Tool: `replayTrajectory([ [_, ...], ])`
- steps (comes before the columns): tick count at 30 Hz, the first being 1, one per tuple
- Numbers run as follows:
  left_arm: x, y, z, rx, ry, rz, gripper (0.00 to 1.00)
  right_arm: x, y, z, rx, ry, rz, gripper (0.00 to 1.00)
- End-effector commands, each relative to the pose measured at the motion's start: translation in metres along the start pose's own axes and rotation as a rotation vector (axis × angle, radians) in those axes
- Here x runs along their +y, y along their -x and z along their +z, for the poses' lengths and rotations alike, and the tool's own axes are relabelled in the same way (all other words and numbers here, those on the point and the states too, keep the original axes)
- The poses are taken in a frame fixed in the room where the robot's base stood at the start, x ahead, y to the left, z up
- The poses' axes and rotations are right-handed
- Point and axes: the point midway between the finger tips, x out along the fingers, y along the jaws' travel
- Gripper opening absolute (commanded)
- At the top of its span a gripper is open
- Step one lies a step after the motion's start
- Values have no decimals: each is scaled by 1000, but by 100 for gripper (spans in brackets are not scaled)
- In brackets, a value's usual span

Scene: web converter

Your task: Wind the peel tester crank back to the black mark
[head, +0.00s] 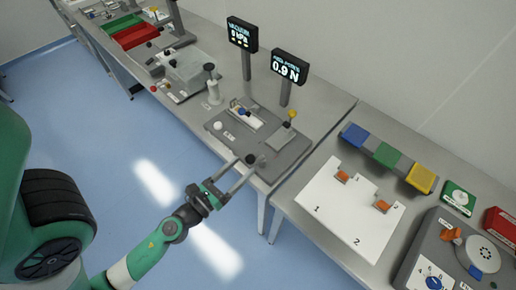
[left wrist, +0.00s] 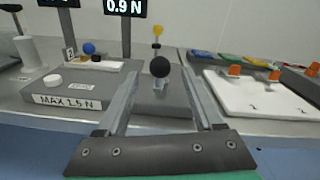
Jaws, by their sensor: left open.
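The peel tester (head: 270,145) is a grey box on the bench with a display (head: 289,67) reading 0.9 N. A black ball knob (head: 251,159) sits at its front edge, apparently the crank handle. My left gripper (head: 243,166) is open at that edge, its fingers pointing at the tester. In the left wrist view the black knob (left wrist: 160,67) shows between the fingertips of my gripper (left wrist: 160,75), with gaps on both sides. I cannot make out the black mark. My right gripper is not in view.
The tester's top carries a white button (head: 217,126), a blue ball (head: 241,111) and a yellow-topped lever (head: 292,114). A "MAX 1.5 N" label (left wrist: 67,102) is on its front. A white numbered board (head: 335,222) lies on the right bench. Open floor is in front.

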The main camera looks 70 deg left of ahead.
Motion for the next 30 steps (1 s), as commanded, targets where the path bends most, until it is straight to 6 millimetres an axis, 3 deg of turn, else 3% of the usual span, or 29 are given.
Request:
replayTrajectory([
  [2, -2, -21, 9, -3, 0, 0, 68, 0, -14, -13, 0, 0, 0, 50],
  [9, -1, -67, 4, -3, 1, -1, 68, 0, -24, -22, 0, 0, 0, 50],
  [14, 0, -79, 1, 0, 1, 0, 68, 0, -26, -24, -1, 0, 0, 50],
  [21, 0, -80, 0, -1, 1, 0, 68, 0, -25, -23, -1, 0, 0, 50],
  [30, 0, -80, 0, -1, 1, -1, 16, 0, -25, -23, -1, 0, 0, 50],
])
